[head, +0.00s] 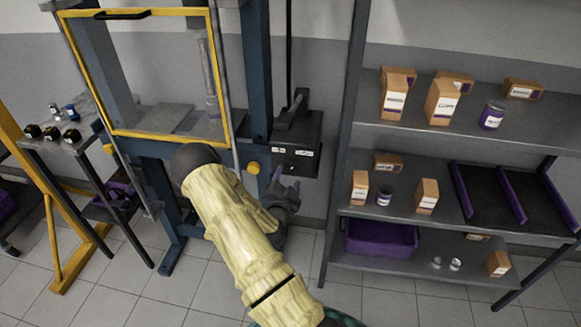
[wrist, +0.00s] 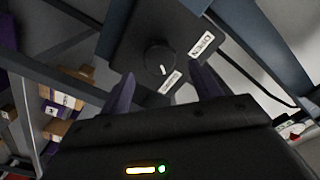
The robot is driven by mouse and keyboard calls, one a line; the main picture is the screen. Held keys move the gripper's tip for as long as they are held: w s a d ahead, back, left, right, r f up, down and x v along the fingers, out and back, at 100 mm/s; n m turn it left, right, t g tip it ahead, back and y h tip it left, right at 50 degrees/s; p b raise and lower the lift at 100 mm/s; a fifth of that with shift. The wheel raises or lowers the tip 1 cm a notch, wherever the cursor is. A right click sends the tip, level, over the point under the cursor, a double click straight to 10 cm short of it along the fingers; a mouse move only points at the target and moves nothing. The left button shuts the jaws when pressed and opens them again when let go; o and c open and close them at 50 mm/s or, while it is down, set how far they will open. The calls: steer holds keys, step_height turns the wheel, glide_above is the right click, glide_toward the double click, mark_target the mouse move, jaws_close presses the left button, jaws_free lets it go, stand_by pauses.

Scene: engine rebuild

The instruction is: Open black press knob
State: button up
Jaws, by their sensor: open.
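The black press knob (wrist: 159,58) is a round dial on the face of a dark control box (head: 298,140). In the wrist view its white mark points down, towards a white label (wrist: 170,83) whose text I cannot read. Another label reading OPEN (wrist: 202,39) is at its upper right. My gripper (head: 284,180) is open and empty just below the box in the head view. In the wrist view its two purple fingers (wrist: 163,86) stand apart, with the knob between and beyond them, not touched. I cannot make out the knob in the head view.
The press has a yellow-framed guard door (head: 233,110) left of the box. A shelf rack (head: 400,130) with boxes, cans and a purple bin (head: 380,238) stands close on the right. A small side table (head: 62,137) is at the far left.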

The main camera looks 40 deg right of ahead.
mark_target(290, 170)
steer(key=x, duration=0.5)
steer(key=shift+w+d+p, duration=0.1)
steer(key=shift+d+p, duration=0.05)
steer(key=shift+p, duration=0.25)
steer(key=c, duration=1)
